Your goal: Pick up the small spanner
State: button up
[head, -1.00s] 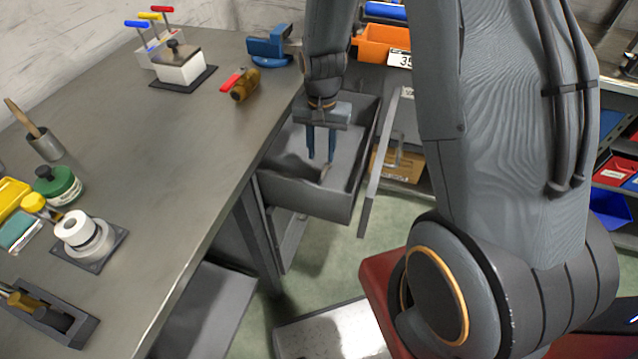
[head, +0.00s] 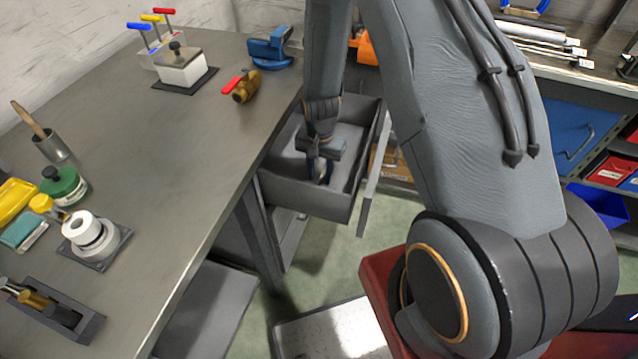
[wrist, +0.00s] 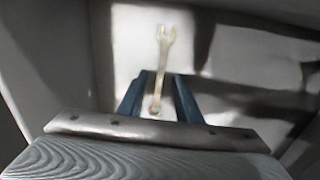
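The small spanner (wrist: 163,58) lies on the floor of the open drawer (head: 318,203). In the wrist view its open jaw points up the picture, away from my gripper, and its ring end sits between the two blue fingers. My gripper (wrist: 160,92) is open, with a finger on each side of the spanner's shaft and a gap on both sides. In the head view my gripper (head: 321,178) reaches down inside the drawer and hides most of the spanner there.
The drawer's walls stand close around my gripper. A blue bin (head: 598,207) stands at the right.

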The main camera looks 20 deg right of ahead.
jog(key=shift+f, duration=0.3)
jog(key=shift+c, duration=0.2)
grip_shut()
jog(key=shift+r, duration=0.1)
